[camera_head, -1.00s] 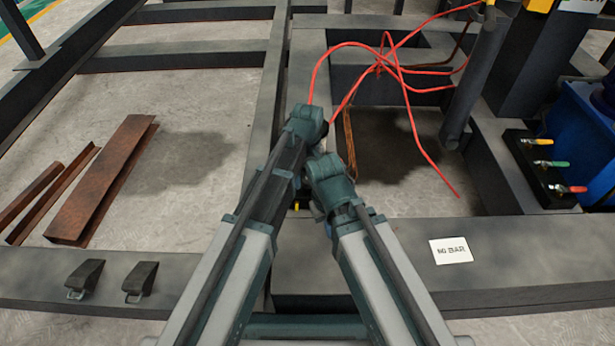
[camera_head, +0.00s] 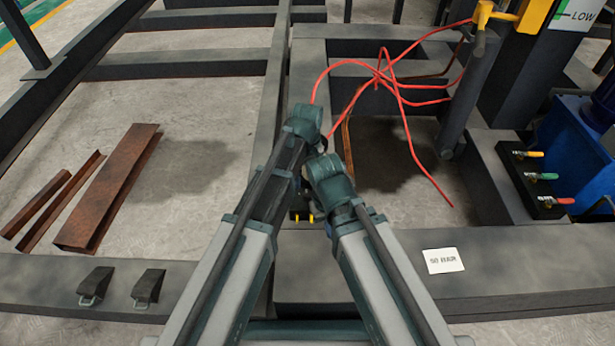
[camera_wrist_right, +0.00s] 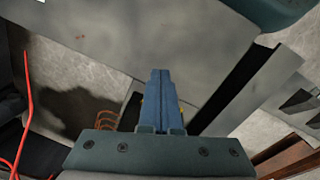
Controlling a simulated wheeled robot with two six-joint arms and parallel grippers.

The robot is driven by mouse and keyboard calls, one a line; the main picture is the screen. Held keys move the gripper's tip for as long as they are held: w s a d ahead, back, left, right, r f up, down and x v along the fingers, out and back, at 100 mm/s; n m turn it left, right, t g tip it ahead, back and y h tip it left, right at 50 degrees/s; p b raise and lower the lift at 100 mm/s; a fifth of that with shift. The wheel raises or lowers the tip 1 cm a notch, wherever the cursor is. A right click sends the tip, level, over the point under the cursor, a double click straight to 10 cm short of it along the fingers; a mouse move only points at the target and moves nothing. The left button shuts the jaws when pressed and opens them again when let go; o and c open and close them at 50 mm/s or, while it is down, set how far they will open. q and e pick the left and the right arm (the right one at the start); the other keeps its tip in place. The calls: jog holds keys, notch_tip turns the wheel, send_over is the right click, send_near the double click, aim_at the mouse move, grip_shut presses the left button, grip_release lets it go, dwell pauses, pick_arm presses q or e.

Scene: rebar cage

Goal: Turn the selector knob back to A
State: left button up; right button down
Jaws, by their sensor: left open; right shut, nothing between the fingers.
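I cannot make out a selector knob or an A mark in either view. My left gripper (camera_head: 303,216) is a small dark shape with yellow bits between my two arms in the head view, mostly hidden by the arm links; it is open and appears to hold nothing. My right gripper (camera_wrist_right: 160,73) shows in the right wrist view with its blue fingers shut together and nothing between them. It is over the grey frame and floor. In the head view my right gripper is hidden behind the arm.
A valve block (camera_head: 532,178) with yellow, green and red handles sits at right beside a blue unit (camera_head: 575,140). A yellow fitting (camera_head: 483,14) tops a dark post. Red cables (camera_head: 400,90) hang over the frame. A white label (camera_head: 443,260) lies on the front beam; rusty steel (camera_head: 112,185) lies left.

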notch_tip(320, 180, up, 8)
jog(key=p, duration=0.6)
jog(key=shift+f, duration=0.25)
jog(key=shift+d, duration=0.1)
